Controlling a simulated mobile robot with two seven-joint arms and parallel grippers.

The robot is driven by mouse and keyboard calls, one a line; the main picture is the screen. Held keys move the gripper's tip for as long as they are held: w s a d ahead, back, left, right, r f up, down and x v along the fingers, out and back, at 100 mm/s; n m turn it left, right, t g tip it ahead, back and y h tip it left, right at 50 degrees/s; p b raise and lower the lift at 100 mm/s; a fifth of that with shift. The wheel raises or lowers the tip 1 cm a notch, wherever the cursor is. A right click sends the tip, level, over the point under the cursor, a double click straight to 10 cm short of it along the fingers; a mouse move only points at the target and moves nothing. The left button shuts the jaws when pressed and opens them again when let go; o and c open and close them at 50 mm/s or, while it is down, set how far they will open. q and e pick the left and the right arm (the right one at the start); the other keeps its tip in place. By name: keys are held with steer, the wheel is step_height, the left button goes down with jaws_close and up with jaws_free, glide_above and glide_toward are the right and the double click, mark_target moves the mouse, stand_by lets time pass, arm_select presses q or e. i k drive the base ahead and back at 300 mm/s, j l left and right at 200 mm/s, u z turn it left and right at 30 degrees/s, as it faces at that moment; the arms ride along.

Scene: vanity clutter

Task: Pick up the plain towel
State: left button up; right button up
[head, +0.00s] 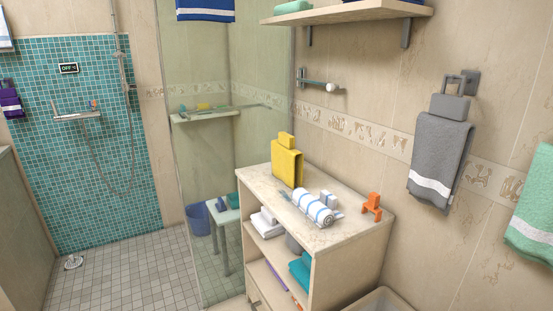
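A plain yellow towel (287,166) with no stripe hangs folded over a small stand on the far part of the cabinet top. A rolled white towel with blue stripes (312,206) lies nearer on the same top. A grey towel with a white band (440,160) hangs on the right wall, and a green one with a white band (530,222) is cut by the right edge. Folded white (263,224) and teal (299,270) cloths, which look plain, lie in the cabinet shelves. Neither of my grippers is in view.
The cabinet top (340,233) also holds an orange stand-like object (371,206) and a small white-blue item (328,199). A glass panel (212,150) stands left of the cabinet. A wall shelf (345,13) overhangs above. The tiled floor (125,275) at left is mostly clear.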

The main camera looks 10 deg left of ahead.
mark_target(287, 161)
steer(key=j, duration=0.45)
steer(key=i+j+z, duration=0.1)
steer(key=j, duration=0.35)
steer(key=i+j, duration=0.1)
steer(key=j, duration=0.2)
steer(key=i+j+z, duration=0.1)
steer(key=j, duration=0.15)
steer(key=i+j, duration=0.1)
steer(key=j, duration=0.2)
steer(key=i+j, duration=0.15)
steer(key=j, duration=0.15)
steer(key=i+j+z, duration=0.15)
steer(key=j, duration=0.2)
steer(key=i+j, duration=0.15)
steer(key=j, duration=0.2)
steer(key=i+j+z, duration=0.1)
steer(key=j, duration=0.2)
steer(key=i+j+z, duration=0.1)
steer(key=j, duration=0.25)
steer(key=i+j, duration=0.25)
steer(key=j, duration=0.2)
steer(key=i+j+z, duration=0.1)
steer(key=i+j, duration=0.2)
steer(key=j, duration=0.1)
